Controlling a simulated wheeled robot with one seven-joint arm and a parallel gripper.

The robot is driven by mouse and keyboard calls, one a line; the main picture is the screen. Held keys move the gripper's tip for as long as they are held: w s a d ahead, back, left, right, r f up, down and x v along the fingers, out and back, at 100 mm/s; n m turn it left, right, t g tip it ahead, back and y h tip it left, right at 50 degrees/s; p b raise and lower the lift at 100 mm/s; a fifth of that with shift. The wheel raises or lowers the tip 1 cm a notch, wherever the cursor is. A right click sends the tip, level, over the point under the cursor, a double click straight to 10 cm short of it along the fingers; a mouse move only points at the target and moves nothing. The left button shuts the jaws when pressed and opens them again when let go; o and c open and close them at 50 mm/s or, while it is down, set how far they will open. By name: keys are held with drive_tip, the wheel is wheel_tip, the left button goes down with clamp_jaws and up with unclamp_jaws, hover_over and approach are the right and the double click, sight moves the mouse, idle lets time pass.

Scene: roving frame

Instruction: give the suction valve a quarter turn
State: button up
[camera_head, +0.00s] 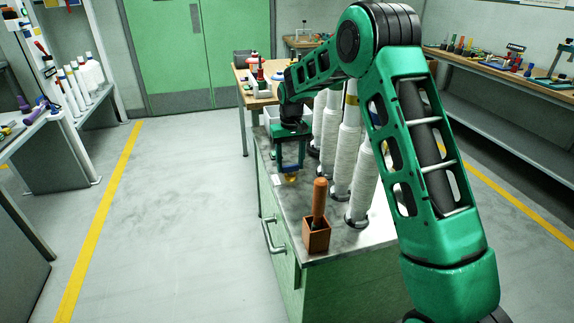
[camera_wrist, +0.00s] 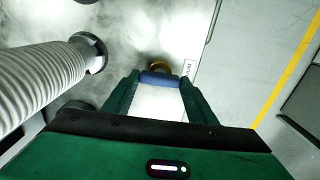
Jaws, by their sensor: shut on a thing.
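The suction valve shows as a small blue handle (camera_wrist: 160,79) above a round brass body (camera_wrist: 158,66) in the wrist view. In the head view its brass part (camera_head: 291,178) shows low at the metal cabinet top (camera_head: 347,238), under my gripper (camera_head: 291,163). My gripper's two green fingers (camera_wrist: 158,88) are shut on the blue handle, one on each side. The fingers hide the handle's ends, so its exact angle is hard to tell.
Several tall white ribbed hoses (camera_head: 345,150) stand close by on the cabinet; one (camera_wrist: 45,80) shows left in the wrist view. A wooden holder (camera_head: 316,238) with a wooden-handled tool (camera_head: 319,197) stands at the near edge. The floor to the left is clear.

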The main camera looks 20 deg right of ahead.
sight(290, 165)
drive_tip(key=shift+w+r, duration=0.15)
drive_tip(key=o, duration=1.1)
drive_tip(key=shift+c, duration=0.2)
wheel_tip(290, 165, up, 10)
drive_tip(key=shift+r, duration=0.25)
